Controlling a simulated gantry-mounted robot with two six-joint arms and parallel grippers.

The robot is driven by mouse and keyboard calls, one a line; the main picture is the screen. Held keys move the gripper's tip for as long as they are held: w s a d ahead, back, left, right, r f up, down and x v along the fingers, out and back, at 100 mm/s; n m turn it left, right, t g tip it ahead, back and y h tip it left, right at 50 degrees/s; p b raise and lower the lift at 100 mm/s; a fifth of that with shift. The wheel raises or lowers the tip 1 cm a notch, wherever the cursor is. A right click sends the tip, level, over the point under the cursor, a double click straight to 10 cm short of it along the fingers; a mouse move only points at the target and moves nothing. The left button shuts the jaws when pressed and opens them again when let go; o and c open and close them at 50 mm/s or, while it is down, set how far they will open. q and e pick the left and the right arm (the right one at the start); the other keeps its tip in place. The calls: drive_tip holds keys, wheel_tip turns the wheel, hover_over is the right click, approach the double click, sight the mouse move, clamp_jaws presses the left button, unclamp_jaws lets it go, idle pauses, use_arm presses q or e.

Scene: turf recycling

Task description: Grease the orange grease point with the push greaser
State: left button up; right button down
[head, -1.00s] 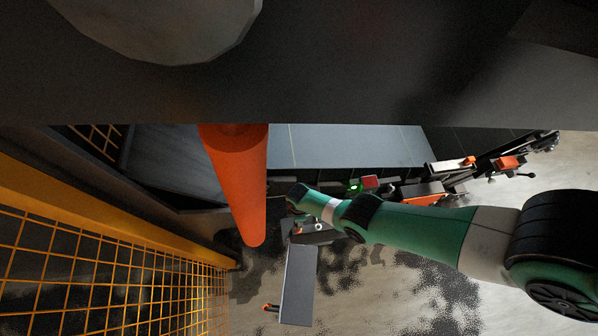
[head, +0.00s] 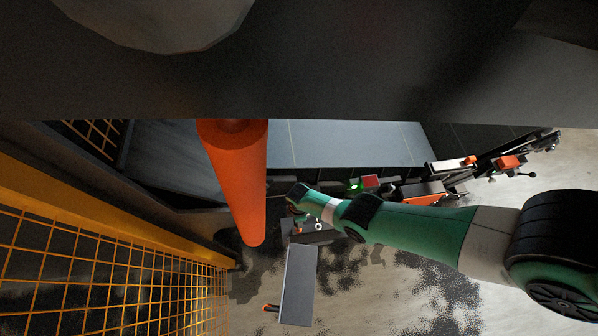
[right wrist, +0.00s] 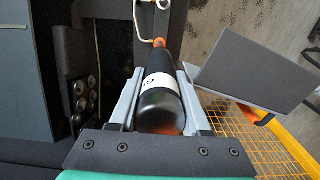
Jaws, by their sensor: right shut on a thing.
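In the right wrist view, a black bottle-shaped push greaser (right wrist: 160,98) with a white label lies between the two grey fingers of my right gripper (right wrist: 160,74). The fingers are shut on it. Its narrow end points away from the wrist. A small orange piece (right wrist: 159,42) shows at that far end; I cannot tell whether it is the greaser's tip or the grease point. In the head view my green right arm reaches in from the right, and its gripper is mostly hidden near the orange post. My left gripper is not in view.
A grey panel (head: 298,284) with a small orange part stands near the right gripper. A thick orange post (head: 240,185) stands left of it. A yellow mesh fence (head: 110,270) fills the lower left. A grey conveyor belt (head: 345,145) lies behind. Speckled floor shows at lower right.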

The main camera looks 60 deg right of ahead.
drive_tip(key=shift+f+b, duration=0.3)
drive_tip(key=shift+b, duration=0.1)
idle(1.0)
wheel_tip(320, 180, up, 7)
drive_tip(key=p, duration=0.7)
drive_tip(key=shift+r, duration=0.1)
drive_tip(key=shift+w, duration=0.1)
